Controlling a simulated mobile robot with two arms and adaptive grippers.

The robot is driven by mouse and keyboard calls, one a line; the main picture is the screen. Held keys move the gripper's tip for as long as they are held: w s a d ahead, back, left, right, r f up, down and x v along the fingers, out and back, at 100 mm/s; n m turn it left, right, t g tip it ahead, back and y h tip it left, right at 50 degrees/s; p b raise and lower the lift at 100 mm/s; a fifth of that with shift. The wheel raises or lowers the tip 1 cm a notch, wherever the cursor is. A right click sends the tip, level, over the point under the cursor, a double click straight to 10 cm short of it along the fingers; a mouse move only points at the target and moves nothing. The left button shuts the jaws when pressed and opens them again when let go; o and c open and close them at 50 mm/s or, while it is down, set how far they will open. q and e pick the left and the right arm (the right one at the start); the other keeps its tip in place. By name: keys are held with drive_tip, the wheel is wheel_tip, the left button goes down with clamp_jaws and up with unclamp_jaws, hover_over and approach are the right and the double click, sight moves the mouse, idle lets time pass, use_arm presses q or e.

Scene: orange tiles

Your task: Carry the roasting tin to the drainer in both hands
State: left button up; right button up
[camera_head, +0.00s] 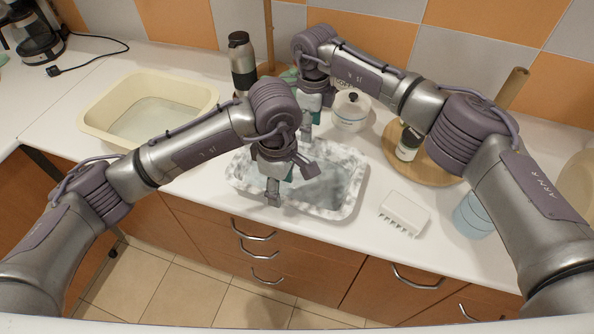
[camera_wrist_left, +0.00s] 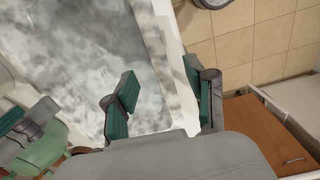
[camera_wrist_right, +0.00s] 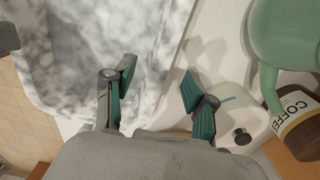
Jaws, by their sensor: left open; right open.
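The roasting tin (camera_head: 345,200), a rectangular tray with a grey-white mottled surface, sits on the white counter near its front edge. My left gripper (camera_head: 289,181) is open at the tin's near side; in the left wrist view its fingers (camera_wrist_left: 160,95) stand on either side of the tin's rim (camera_wrist_left: 167,50). My right gripper (camera_head: 314,112) is open at the far side; in the right wrist view one finger (camera_wrist_right: 155,95) is over the tin and the other is outside its wall. Neither grips the tin. I cannot identify a drainer for certain.
A cream basin (camera_head: 92,118) stands left. A white pot (camera_head: 351,113) stands close behind the tin, beside my right gripper. A flask (camera_head: 242,62) stands behind.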

sight(282, 198)
use_arm(q)
drive_tip(key=f, duration=0.4)
drive_tip(key=shift+w+f, duration=0.2)
drive_tip(key=shift+f, duration=0.2)
use_arm(e)
wheel_tip(282, 198, down, 5)
drive_tip(key=shift+w+r, duration=0.1)
drive_tip(key=shift+w, duration=0.05)
use_arm(q)
drive_tip(key=shift+s+f, duration=0.1)
drive_tip(key=shift+f, duration=0.1)
use_arm(e)
drive_tip(key=shift+f, duration=0.2)
use_arm(q)
clamp_jaws()
use_arm(e)
clamp_jaws()
